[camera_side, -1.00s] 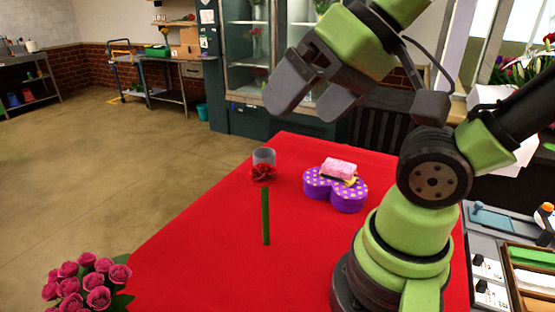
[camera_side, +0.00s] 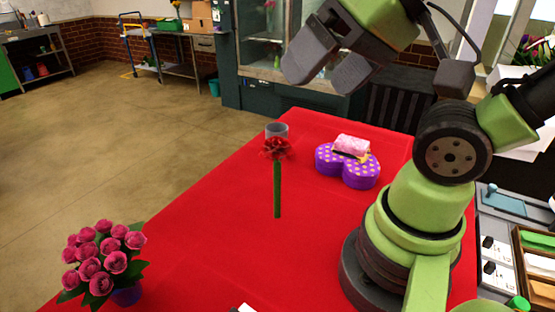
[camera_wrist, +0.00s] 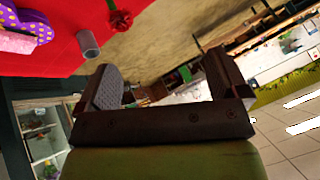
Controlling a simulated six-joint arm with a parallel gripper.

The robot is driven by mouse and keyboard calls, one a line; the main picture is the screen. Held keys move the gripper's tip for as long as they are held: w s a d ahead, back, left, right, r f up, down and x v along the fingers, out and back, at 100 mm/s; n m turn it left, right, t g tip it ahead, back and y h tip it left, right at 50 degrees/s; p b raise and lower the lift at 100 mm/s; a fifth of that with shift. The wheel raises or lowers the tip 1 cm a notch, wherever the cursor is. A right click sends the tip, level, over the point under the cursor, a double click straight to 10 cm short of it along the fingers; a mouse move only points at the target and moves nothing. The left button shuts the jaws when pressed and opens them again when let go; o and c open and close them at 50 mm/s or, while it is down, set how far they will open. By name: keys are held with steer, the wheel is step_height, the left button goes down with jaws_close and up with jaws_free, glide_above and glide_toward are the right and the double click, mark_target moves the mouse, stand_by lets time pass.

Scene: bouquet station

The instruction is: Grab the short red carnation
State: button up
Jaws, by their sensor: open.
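The red carnation (camera_side: 277,150) has a ruffled red head on a straight green stem and stands on the red-covered table (camera_side: 215,225). In the wrist view the carnation (camera_wrist: 120,19) shows at the top, partly cut off. My gripper (camera_side: 320,72) is open and empty, raised above and beyond the flower near the table's back edge. In the wrist view my gripper's fingers (camera_wrist: 170,85) stand wide apart with nothing between them.
A pot of pink roses (camera_side: 103,258) stands front left.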

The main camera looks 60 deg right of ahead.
steer(key=shift+w, duration=0.1)
steer(key=n+g+h, duration=0.3)
steer(key=n+g, duration=0.6)
steer(key=n, duration=0.1)
glide_above(276, 134)
steer(key=f, duration=0.6)
steer(key=shift+w+a+f, duration=0.1)
steer(key=shift+w+a, duration=0.2)
steer(key=shift+d+f+n, duration=0.1)
steer(key=shift+f+n, duration=0.2)
steer(key=f, duration=0.6)
steer(key=s+f, duration=0.1)
steer(key=f, duration=0.2)
steer(key=shift+d+f, duration=0.25)
steer(key=c, duration=1)
